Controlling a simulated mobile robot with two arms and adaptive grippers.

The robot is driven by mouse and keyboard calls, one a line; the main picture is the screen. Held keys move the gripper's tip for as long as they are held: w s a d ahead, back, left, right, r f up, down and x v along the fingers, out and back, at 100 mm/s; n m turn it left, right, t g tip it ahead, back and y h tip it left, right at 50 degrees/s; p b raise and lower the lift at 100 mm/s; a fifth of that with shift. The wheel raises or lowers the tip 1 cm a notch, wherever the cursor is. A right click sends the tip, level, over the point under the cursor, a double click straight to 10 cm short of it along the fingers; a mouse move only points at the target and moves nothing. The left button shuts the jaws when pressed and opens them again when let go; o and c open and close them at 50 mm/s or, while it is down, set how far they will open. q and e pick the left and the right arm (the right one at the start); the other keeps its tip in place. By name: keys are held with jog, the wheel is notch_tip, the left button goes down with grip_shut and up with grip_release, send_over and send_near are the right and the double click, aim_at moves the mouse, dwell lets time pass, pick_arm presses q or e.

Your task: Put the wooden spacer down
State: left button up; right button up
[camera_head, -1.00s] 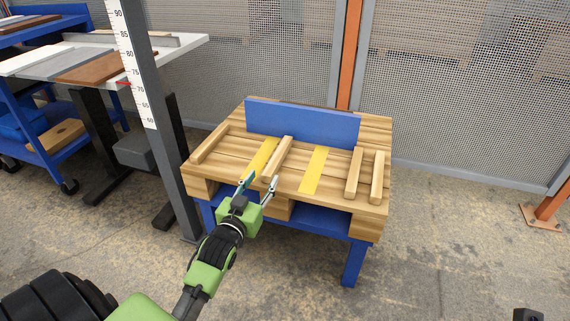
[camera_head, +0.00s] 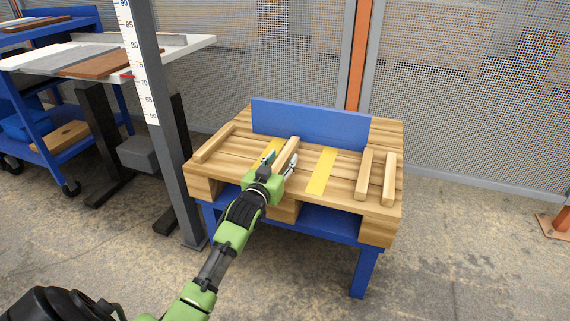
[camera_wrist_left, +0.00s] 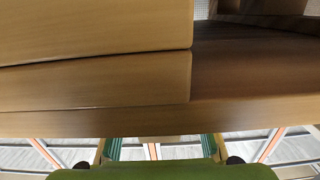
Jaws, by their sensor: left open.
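Several wooden spacers lie on the wooden top of a blue-legged bench (camera_head: 340,200). One wooden spacer (camera_head: 288,151) lies near the middle, just right of a yellow strip (camera_head: 270,148). My left gripper (camera_head: 279,159) is open at the near end of this spacer, with one finger on each side. Whether the fingers touch it I cannot tell. The left wrist view is filled by close wooden surfaces (camera_wrist_left: 90,80), and the finger parts show only at its bottom. My right gripper is not in view.
Another spacer (camera_head: 213,143) lies at the left, and two more (camera_head: 364,173) (camera_head: 389,180) at the right. A second yellow strip (camera_head: 321,172) is bare. A blue board (camera_head: 310,124) stands along the back. A grey post (camera_head: 162,150) rises beside the bench's left side.

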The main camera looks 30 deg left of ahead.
pick_arm(q)
jog(key=shift+w, duration=0.3)
jog(key=shift+c, duration=0.3)
grip_shut()
jog(key=shift+r, duration=0.15)
